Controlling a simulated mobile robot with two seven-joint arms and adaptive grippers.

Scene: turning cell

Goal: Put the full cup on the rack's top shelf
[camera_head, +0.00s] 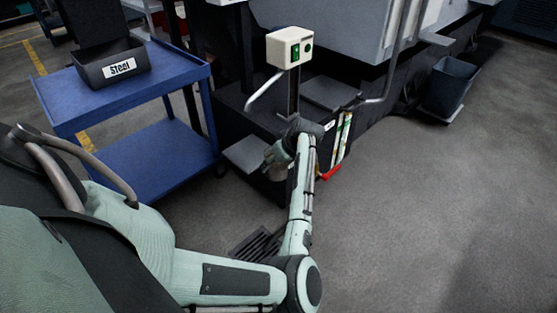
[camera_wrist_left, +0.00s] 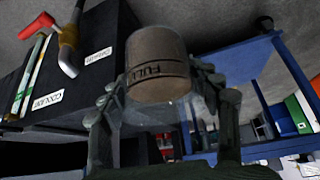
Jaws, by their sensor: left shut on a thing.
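A grey-brown cup (camera_wrist_left: 157,50) marked FULL fills the upper middle of the left wrist view. My left gripper (camera_wrist_left: 163,100) is shut on it, with one finger on each side. The cup is hard to make out there. I cannot tell for certain that this dark unit is the rack. My right gripper is in neither view.
A blue cart (camera_head: 150,160) with a black Steel bin (camera_head: 112,65) stands at the left. The control box (camera_head: 290,48) and a bent grey rail stand above my gripper. A dark waste bin (camera_head: 450,85) is at the right. Floor at the right is clear.

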